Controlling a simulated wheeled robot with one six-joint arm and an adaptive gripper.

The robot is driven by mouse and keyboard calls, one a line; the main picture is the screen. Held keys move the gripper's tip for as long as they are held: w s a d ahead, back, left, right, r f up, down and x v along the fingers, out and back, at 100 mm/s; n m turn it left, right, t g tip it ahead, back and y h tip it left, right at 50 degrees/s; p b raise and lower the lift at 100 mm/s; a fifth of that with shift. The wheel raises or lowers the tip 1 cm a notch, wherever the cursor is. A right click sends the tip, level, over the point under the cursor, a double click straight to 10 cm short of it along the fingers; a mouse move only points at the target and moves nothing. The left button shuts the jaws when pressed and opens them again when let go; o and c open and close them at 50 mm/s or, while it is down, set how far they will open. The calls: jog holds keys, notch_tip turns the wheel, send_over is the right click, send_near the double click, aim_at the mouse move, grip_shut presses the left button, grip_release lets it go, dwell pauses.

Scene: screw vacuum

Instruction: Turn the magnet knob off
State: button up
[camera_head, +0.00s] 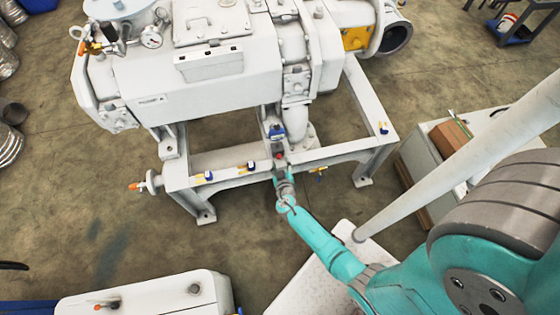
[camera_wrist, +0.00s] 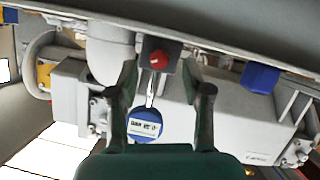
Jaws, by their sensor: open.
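A small red knob (camera_wrist: 159,61) on a dark square block shows in the wrist view, likely the magnet knob. It also shows as a red spot in the head view (camera_head: 280,155), at the front rail of the white frame. My gripper (camera_wrist: 160,72) is open, with one finger on each side of the knob and visible gaps between. In the head view my gripper (camera_head: 283,176) is just in front of the rail, below the knob. I cannot tell whether the fingers are level with the knob in depth.
A round blue gauge (camera_wrist: 147,127) with a display is close to the knob; a blue part (camera_wrist: 260,77) sits to the right. The white vacuum machine (camera_head: 205,95) stands on its frame (camera_head: 240,172). Small valves (camera_head: 251,167) line the rail. A cabinet (camera_head: 420,160) stands at right.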

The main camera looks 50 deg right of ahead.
jog(key=shift+x, duration=0.95)
grip_shut()
jog(key=shift+w+n+g+h, duration=0.1)
jog(key=shift+n+g+h, duration=0.2)
jog(key=shift+n+h, duration=0.6)
grip_release()
jog(key=shift+a, duration=0.15)
jog(key=v, duration=0.8)
